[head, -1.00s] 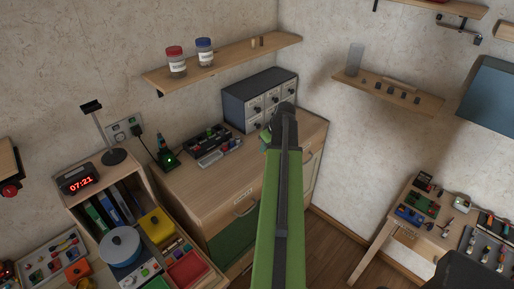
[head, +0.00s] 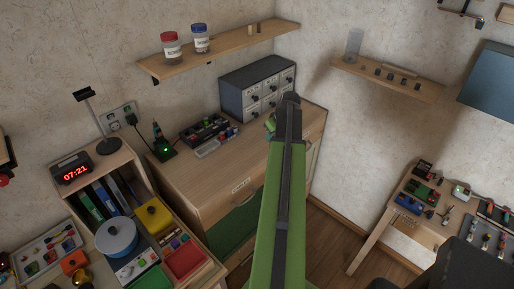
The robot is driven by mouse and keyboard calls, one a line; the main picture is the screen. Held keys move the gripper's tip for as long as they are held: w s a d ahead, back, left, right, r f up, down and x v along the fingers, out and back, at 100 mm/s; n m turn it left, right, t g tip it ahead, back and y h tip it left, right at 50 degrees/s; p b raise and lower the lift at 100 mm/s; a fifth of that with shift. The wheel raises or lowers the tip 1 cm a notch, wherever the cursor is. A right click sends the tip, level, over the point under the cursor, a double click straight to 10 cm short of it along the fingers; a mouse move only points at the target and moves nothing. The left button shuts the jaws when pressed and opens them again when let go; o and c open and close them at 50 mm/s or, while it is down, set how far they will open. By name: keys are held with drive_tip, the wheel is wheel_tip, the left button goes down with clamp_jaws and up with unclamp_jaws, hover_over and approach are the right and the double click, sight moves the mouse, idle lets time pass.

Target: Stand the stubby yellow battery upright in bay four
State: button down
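A dark tray (head: 204,130) with several small coloured pieces sits on the wooden cabinet, left of the grey drawer unit. A pale slotted strip (head: 208,149) lies in front of it, with small red and blue pieces at its right end. I cannot make out the stubby yellow battery or tell which slot is bay four. My green arm reaches up the middle of the view. The area of my gripper (head: 271,123) shows only as a small green part beside the arm's dark end, over the cabinet; its fingers are hidden.
The grey drawer unit (head: 257,84) stands at the cabinet's back right. A green-lit charger (head: 162,144) stands left of the tray. A shelf (head: 222,55) with jars hangs above. The cabinet's front top (head: 205,185) is clear. A workbench (head: 395,215) stands at right.

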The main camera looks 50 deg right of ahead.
drive_tip(key=w+f+b, duration=0.1)
drive_tip(key=w, duration=0.1)
drive_tip(key=w+f, duration=0.1)
drive_tip(key=w, duration=0.1)
drive_tip(key=w+a+f+b, duration=0.1)
drive_tip(key=f, duration=0.1)
drive_tip(key=shift+w+b, duration=0.3)
drive_tip(key=shift+w, duration=0.1)
drive_tip(key=shift+w+a, duration=0.15)
drive_tip(key=shift+w, duration=0.2)
wheel_tip(320, 180, down, 4)
drive_tip(key=b, duration=0.4)
drive_tip(key=shift+f, duration=0.2)
drive_tip(key=shift+r, duration=0.2)
drive_tip(key=shift+f, duration=0.1)
drive_tip(key=c, duration=1.7)
unclamp_jaws()
drive_tip(key=shift+f, duration=0.1)
drive_tip(key=o, duration=0.5)
